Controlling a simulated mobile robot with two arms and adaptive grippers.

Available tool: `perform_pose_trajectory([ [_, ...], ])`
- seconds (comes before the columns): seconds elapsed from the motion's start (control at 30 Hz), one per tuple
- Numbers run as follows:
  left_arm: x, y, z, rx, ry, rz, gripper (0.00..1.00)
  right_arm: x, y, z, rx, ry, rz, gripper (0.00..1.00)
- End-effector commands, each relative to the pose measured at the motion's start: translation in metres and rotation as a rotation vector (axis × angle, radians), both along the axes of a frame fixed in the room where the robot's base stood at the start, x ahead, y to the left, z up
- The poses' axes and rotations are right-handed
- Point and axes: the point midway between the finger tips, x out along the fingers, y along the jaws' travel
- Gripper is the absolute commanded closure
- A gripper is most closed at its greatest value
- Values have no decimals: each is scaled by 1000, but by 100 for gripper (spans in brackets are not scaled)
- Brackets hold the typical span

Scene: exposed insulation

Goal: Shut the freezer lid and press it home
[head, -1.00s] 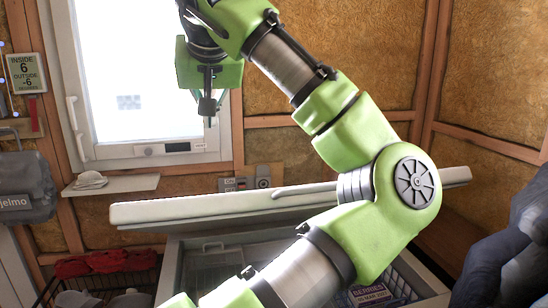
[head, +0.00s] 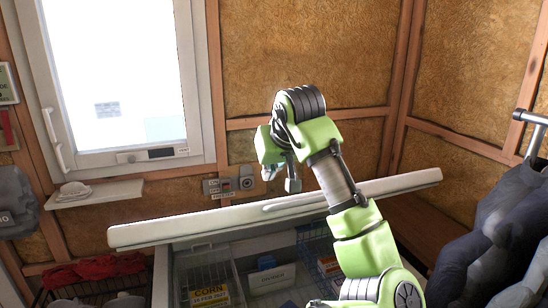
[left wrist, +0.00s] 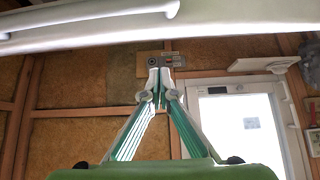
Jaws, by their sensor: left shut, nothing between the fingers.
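The freezer lid (head: 215,222) is a long white slab in the head view, standing open above the chest freezer (head: 160,280). A pale bar handle (head: 290,203) runs along it. The lid (left wrist: 230,28) also crosses the top of the left wrist view, which appears upside down. My right gripper is not in view.
Inside the freezer are wire baskets, a corn label (head: 210,294) and a box (head: 272,278). A small shelf (head: 95,194) and window (head: 120,80) are at left. Dark hanging clothes (head: 500,220) crowd the right. A wall panel (head: 230,185) sits behind the lid.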

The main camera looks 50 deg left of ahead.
Motion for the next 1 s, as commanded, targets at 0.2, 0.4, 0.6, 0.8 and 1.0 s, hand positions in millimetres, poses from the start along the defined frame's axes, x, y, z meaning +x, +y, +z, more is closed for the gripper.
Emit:
perform_pose_trajectory([
  [0.2,-1,-4,-28,-2,1,-1,100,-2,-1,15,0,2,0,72],
  [0.4,-4,-12,-41,0,0,-1,100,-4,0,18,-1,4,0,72],
  [0.6,-5,-13,-44,1,-1,-1,100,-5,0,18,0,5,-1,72],
  [0.8,-5,-13,-44,0,-1,-1,100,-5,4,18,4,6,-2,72],
  [1.0,-6,-8,-55,0,2,0,100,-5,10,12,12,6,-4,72],
])
